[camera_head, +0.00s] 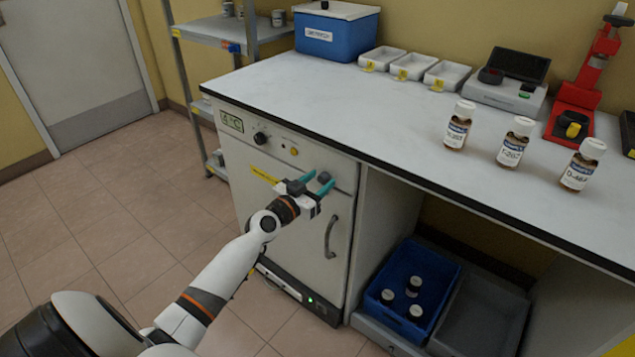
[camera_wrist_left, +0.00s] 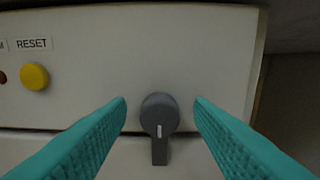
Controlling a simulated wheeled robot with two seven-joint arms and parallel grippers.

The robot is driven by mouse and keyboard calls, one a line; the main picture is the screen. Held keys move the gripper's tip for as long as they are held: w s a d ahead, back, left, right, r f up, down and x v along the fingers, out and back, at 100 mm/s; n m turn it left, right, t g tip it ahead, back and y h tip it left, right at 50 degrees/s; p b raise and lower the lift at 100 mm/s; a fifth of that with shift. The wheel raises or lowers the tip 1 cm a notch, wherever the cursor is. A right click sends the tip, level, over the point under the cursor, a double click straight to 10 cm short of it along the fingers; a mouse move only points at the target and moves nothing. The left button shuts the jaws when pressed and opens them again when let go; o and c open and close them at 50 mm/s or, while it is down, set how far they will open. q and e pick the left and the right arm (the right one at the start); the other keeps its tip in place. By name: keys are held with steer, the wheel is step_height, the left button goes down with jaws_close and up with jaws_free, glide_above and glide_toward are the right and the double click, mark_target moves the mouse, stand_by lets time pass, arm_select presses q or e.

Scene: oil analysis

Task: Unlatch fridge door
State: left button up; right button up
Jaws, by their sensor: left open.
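The fridge (camera_head: 270,215) is a white cabinet under the left end of the bench, and its door is shut. A grey latch knob (camera_wrist_left: 159,117) with a white mark and a handle part pointing down shows in the left wrist view; in the head view the latch (camera_head: 324,177) is at the door's upper right. My left gripper (camera_head: 318,184) is in front of it. Its teal fingers are open, one on each side of the knob, apart from it in the left wrist view (camera_wrist_left: 160,108). The vertical door handle (camera_head: 331,237) is below the gripper. My right gripper is not in view.
A yellow reset button (camera_wrist_left: 35,77) is left of the knob. Several brown bottles, including one (camera_head: 458,126), stand on the white bench (camera_head: 330,95). A blue crate (camera_head: 440,268) with capped bottles sits under the bench. The floor (camera_head: 100,230) left of the fridge is clear.

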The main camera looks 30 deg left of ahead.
arm_select(q)
steer(key=c, duration=1)
